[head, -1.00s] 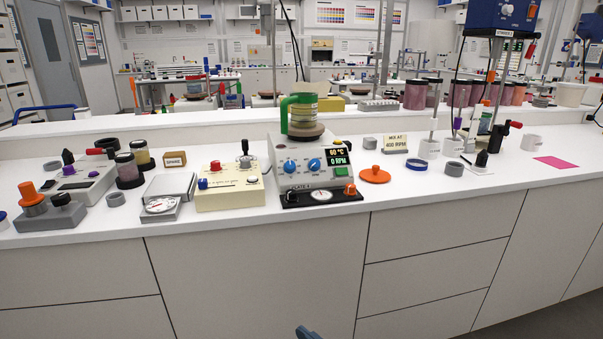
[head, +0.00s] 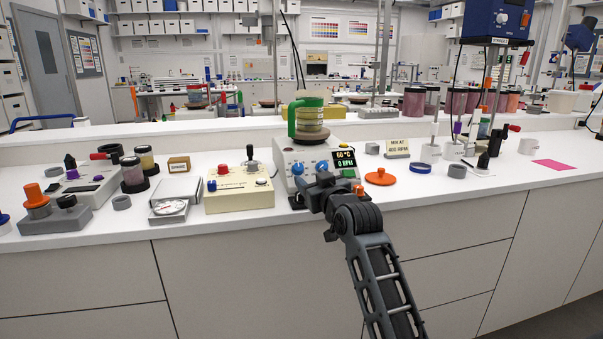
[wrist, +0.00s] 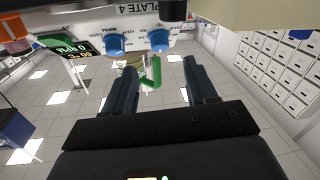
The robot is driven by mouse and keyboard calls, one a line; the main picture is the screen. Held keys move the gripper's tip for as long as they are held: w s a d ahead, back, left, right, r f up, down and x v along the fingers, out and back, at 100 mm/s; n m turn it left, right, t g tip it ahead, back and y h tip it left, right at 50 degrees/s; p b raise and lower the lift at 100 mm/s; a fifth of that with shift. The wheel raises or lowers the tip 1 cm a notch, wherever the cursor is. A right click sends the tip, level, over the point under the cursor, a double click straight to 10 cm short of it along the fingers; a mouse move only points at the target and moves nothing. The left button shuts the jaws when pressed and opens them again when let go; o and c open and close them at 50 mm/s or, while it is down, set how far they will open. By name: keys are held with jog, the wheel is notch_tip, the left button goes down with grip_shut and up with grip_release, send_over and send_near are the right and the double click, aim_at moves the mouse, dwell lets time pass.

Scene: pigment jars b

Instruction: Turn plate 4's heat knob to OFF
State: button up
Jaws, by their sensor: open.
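Plate 4, a pale hotplate (head: 283,157), stands at the middle of the bench. Its front has two blue knobs, left (head: 296,168) and right (head: 322,166), beside a lit display (head: 345,158) reading 60 °C and 0 RPM. The wrist view is upside down; it shows the PLATE 4 label, the left knob (wrist: 160,38) and the right knob (wrist: 115,42). Knob pointers and captions are too small to read surely. My gripper (wrist: 160,78) is open and empty, its fingers apart from both knobs. In the head view my gripper (head: 322,184) is before the panel's lower part.
A green-handled jar (head: 309,116) stands on the plate. A cream control box (head: 238,197) stands close on the left, an orange lid (head: 380,177) on the right. The bench's front edge lies below my gripper.

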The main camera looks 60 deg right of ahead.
aim_at(299, 168)
jog(key=x, duration=0.7)
jog(key=shift+w+d, duration=0.1)
jog(key=shift+w, duration=0.1)
jog(key=shift+c, duration=0.3)
jog(key=c, duration=1)
